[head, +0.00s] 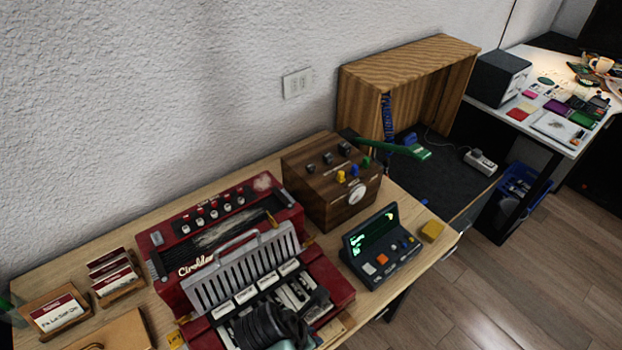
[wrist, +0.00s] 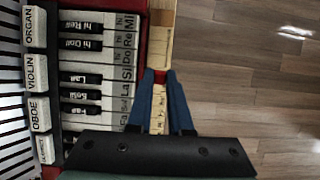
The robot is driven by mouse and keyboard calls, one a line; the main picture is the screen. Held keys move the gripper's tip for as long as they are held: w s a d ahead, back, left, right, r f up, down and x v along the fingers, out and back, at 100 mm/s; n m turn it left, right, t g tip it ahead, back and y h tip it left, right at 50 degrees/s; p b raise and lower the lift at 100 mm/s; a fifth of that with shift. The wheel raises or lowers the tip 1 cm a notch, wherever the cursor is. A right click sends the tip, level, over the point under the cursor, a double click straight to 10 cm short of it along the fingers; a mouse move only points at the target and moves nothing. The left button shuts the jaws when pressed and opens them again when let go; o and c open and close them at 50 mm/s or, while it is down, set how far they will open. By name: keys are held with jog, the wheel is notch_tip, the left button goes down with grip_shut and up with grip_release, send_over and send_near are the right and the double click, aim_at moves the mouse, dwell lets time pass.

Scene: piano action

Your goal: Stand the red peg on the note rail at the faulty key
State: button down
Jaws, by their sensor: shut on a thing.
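My gripper (wrist: 160,75) has blue fingers shut on the red peg (wrist: 160,77), of which a small red part shows between the fingertips. It is over the pale wooden note rail (wrist: 160,40) beside the keys. I cannot tell whether the peg touches the rail. White keys (wrist: 128,75) and black keys (wrist: 80,79) with note labels lie left of the rail, on the red instrument (head: 215,240). The fingers cover part of the rail, and no key looks clearly faulty. In the head view my wrist hides the fingertips and most keys.
A dark console (head: 385,250) with a lit green screen stands right of the instrument. A wooden knob box (head: 335,185) is behind it. A yellow block (head: 432,230) sits near the table edge. Card stands (head: 55,310) are at left. Open floor (wrist: 240,90) lies right of the rail.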

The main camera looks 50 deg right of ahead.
jog(key=shift+f, duration=2.45)
jog(key=shift+f, duration=0.1)
jog(key=c, duration=1.1)
grip_release()
